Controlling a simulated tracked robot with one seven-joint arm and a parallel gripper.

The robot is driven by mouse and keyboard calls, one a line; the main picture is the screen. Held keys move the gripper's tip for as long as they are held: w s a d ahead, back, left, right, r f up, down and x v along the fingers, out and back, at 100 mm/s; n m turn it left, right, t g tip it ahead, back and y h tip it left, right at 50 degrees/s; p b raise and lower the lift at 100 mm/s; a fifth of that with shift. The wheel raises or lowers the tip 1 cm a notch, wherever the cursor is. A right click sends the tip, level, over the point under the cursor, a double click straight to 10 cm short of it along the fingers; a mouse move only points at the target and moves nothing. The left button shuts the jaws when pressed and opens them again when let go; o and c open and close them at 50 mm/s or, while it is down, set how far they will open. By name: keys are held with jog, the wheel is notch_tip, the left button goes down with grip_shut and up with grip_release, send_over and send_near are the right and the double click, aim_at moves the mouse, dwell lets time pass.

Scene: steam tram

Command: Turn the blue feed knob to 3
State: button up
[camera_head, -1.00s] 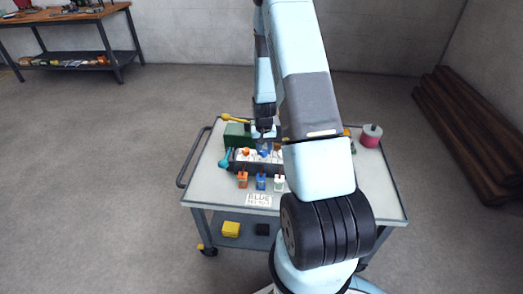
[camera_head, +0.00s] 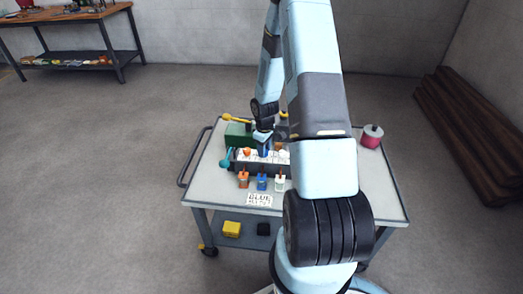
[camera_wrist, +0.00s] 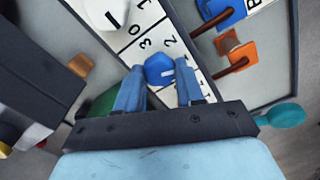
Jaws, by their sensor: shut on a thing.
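My gripper (camera_wrist: 159,84) is shut on the knob, one blue finger on each side. In the head view, my gripper (camera_head: 263,139) comes down from above onto the blue knob (camera_head: 263,152), partly covering it, on the dark box on the cart.
An orange knob (camera_head: 246,152) stands left of the blue one; a white knob (camera_wrist: 105,12) shows in the wrist view. A teal handle (camera_head: 226,158) is left.

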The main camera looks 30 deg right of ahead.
jog(key=n, duration=0.5)
jog(key=shift+w+n, duration=0.1)
jog(key=shift+n, duration=0.2)
jog(key=n, duration=0.6)
jog(key=shift+d+r, duration=0.1)
jog(key=shift+d, duration=0.05)
jog(key=n, duration=0.5)
jog(key=shift+w+n, duration=0.1)
jog(key=shift+n, duration=0.3)
jog(key=n, duration=0.5)
jog(key=shift+a+n, duration=0.2)
jog(key=shift+n, duration=0.1)
jog(key=o, duration=1)
jog(key=shift+o, duration=0.2)
